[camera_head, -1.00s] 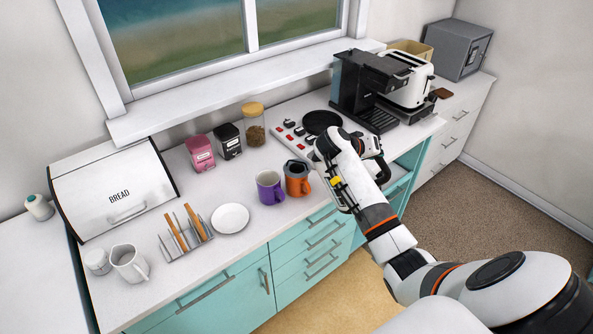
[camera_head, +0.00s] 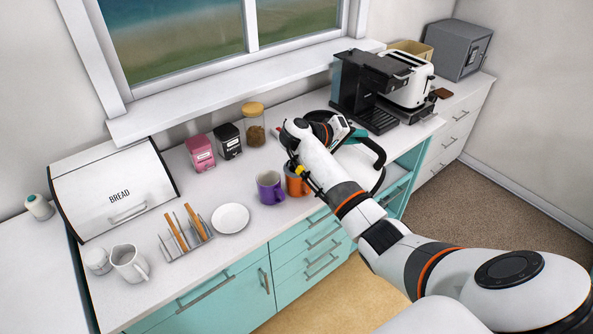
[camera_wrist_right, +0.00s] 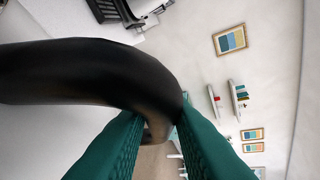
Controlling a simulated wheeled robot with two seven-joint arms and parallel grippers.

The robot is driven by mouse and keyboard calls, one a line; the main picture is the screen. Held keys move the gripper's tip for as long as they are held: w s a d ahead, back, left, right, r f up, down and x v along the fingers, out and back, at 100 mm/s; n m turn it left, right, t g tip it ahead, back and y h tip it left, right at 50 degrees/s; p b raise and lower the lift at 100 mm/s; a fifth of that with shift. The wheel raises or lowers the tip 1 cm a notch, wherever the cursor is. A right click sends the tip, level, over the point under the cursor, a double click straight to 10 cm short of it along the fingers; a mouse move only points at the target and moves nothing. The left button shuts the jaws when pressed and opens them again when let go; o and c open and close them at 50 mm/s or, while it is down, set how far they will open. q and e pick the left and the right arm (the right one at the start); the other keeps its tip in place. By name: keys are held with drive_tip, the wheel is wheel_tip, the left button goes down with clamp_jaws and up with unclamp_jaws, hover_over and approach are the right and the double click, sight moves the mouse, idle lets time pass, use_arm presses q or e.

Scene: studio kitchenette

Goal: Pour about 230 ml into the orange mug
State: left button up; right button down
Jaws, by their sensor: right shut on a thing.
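The orange mug (camera_head: 296,184) stands upright on the counter, its right side and part of its top covered by my right arm. My right gripper (camera_head: 351,133) is shut on the black curved handle (camera_head: 377,152) of a white kettle (camera_head: 357,164). In the right wrist view the handle (camera_wrist_right: 90,72) passes between the green fingers (camera_wrist_right: 158,130). The kettle is held tilted just right of the orange mug, its dark base edge turned to the lower right. Its spout is hidden behind my arm, so I cannot see any liquid or the level in the mug. My left gripper is out of view.
A purple mug (camera_head: 270,189) stands close left of the orange mug. A white plate (camera_head: 230,218), toast rack (camera_head: 186,238) and white jug (camera_head: 129,264) are further left. Behind are a glass jar (camera_head: 254,128) and pink canister (camera_head: 201,153); a coffee machine (camera_head: 362,88) is back right.

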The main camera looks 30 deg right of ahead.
drive_tip(key=shift+w+a+r+n+g+h, duration=0.2)
drive_tip(key=shift+w+a+r+h, duration=0.1)
drive_tip(key=shift+w+r, duration=0.3)
drive_tip(key=shift+w+a+r+n+g+h, duration=0.25)
drive_tip(key=shift+w+r, duration=0.15)
drive_tip(key=shift+r, duration=0.25)
drive_tip(key=shift+w+a+r+n+h, duration=0.25)
drive_tip(key=shift+w+a+r+h, duration=0.1)
drive_tip(key=shift+w+a+r, duration=0.15)
drive_tip(key=shift+n+g+h, duration=0.35)
drive_tip(key=shift+n+h, duration=0.25)
drive_tip(key=shift+h, duration=0.1)
drive_tip(key=shift+w+a+r, duration=0.25)
drive_tip(key=shift+w+a, duration=0.15)
drive_tip(key=shift+w, duration=0.25)
drive_tip(key=shift+w+a+r, duration=0.2)
drive_tip(key=shift+w+a, duration=0.25)
drive_tip(key=shift+w, duration=0.2)
drive_tip(key=shift+w+a+r, duration=0.25)
drive_tip(key=shift+w+a, duration=0.15)
drive_tip(key=shift+w, duration=0.25)
drive_tip(key=shift+s+d, duration=0.1)
drive_tip(key=shift+d, duration=0.05)
drive_tip(key=shift+s+d, duration=0.2)
drive_tip(key=shift+s, duration=0.05)
drive_tip(key=shift+w+a+r+n+h, duration=0.2)
drive_tip(key=shift+w+r+n+h, duration=0.05)
drive_tip(key=shift+w+n+h, duration=0.1)
